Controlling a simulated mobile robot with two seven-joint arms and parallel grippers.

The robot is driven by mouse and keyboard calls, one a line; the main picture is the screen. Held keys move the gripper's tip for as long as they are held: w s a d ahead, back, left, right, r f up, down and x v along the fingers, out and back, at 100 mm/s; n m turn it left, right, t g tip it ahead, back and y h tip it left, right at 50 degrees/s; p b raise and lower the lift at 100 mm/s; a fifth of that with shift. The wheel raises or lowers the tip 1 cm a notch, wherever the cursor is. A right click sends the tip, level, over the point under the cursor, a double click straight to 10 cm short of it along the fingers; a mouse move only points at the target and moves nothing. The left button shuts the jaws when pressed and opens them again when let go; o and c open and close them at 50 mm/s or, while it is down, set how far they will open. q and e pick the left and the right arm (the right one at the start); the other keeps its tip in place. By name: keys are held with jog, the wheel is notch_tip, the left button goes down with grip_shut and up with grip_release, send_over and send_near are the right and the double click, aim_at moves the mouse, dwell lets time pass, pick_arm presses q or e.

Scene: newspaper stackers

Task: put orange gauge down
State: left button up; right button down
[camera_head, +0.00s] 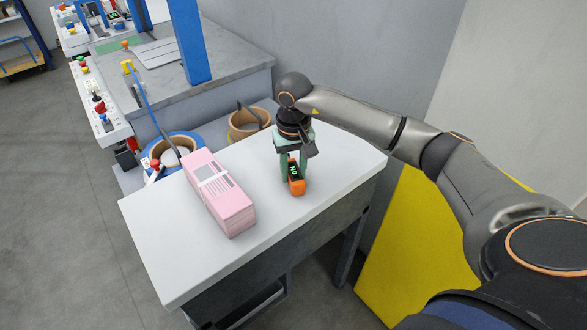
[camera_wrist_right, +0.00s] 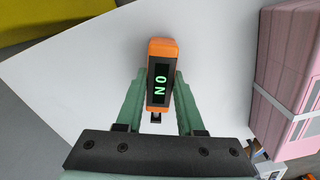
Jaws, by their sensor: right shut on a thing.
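The orange gauge (camera_head: 296,187) is a small orange block with a black display reading "NO" in green. My right gripper (camera_head: 291,170) is shut on it, from above, over the right part of the white table (camera_head: 330,170). In the right wrist view the gauge (camera_wrist_right: 160,60) sits between the two green fingers of the gripper (camera_wrist_right: 160,88). The gauge looks at or very near the table surface; I cannot tell whether it touches. My left gripper is not in view.
A strapped pink newspaper stack (camera_head: 218,190) lies on the table left of the gauge. Free white surface surrounds the gauge. Behind are a grey-topped machine (camera_head: 235,65), a blue post (camera_head: 190,40) and tape rolls (camera_head: 248,120). A yellow panel (camera_head: 410,240) is at right.

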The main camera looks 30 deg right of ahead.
aim_at(294, 171)
jog(key=shift+f, duration=0.1)
jog(key=c, duration=0.5)
grip_release()
jog(key=shift+r, duration=0.2)
notch_tip(294, 171, up, 12)
jog(key=shift+f+b, duration=0.1)
jog(key=shift+b, duration=0.2)
